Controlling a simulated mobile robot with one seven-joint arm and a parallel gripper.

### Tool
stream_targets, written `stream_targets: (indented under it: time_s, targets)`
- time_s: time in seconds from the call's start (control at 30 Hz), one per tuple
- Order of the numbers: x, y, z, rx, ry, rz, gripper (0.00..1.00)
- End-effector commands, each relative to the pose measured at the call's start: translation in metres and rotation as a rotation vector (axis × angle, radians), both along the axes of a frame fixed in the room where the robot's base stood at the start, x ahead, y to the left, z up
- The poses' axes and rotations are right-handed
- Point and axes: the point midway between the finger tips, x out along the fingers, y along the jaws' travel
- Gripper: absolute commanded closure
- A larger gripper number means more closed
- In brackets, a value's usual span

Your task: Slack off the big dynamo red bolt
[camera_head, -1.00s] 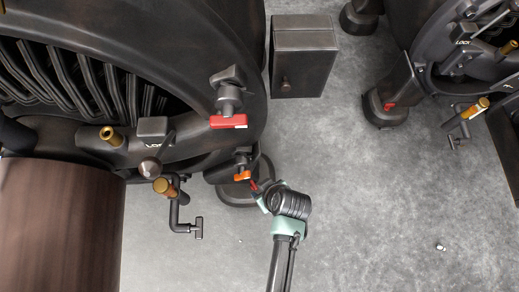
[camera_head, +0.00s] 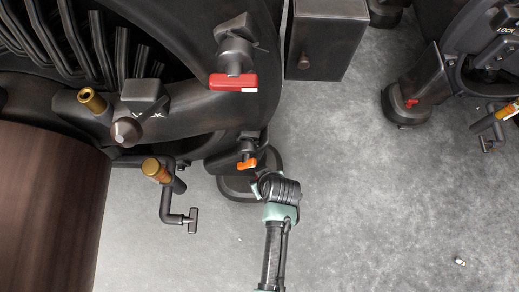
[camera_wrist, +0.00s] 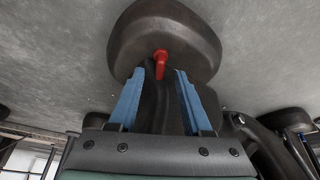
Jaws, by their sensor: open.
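The big dynamo (camera_head: 190,120) fills the left of the head view. Its red bolt (camera_wrist: 160,58) shows in the wrist view as a short red peg at the dark rounded foot (camera_wrist: 165,25). My gripper (camera_wrist: 154,72) is open, with one blue finger on each side of the bolt's line. The bolt shows between and just past the fingertips, and I cannot tell whether they touch it. In the head view my arm reaches up to the foot (camera_head: 232,187), and the wrist largely hides the bolt.
An orange handle (camera_head: 246,163) sits just above the wrist, and a red lever (camera_head: 233,82) is higher up. A bent crank (camera_head: 180,218) hangs at left. A dark box (camera_head: 326,40) stands at the top. Another dynamo (camera_head: 440,80) is at right.

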Motion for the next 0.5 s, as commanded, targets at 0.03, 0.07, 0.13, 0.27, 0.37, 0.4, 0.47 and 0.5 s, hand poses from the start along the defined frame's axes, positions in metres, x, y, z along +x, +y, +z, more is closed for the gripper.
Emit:
stream_targets:
  time_s: [0.03, 0.07, 0.13, 0.27, 0.37, 0.4, 0.47, 0.5]
  targets:
    - [0.003, 0.001, -0.01, 0.0, -0.001, 0.001, 0.51]
    - [0.004, 0.002, -0.013, 0.0, -0.001, 0.001, 0.51]
    - [0.006, 0.003, -0.017, 0.0, -0.001, 0.0, 0.51]
    - [0.008, 0.004, -0.022, 0.0, -0.001, 0.0, 0.51]
    - [0.009, 0.005, -0.022, 0.0, -0.001, 0.0, 0.51]
    - [0.009, 0.005, -0.022, 0.0, -0.001, 0.0, 0.51]
    - [0.009, 0.005, -0.022, 0.0, -0.001, 0.0, 0.51]
    - [0.009, 0.005, -0.022, 0.0, -0.001, 0.0, 0.51]
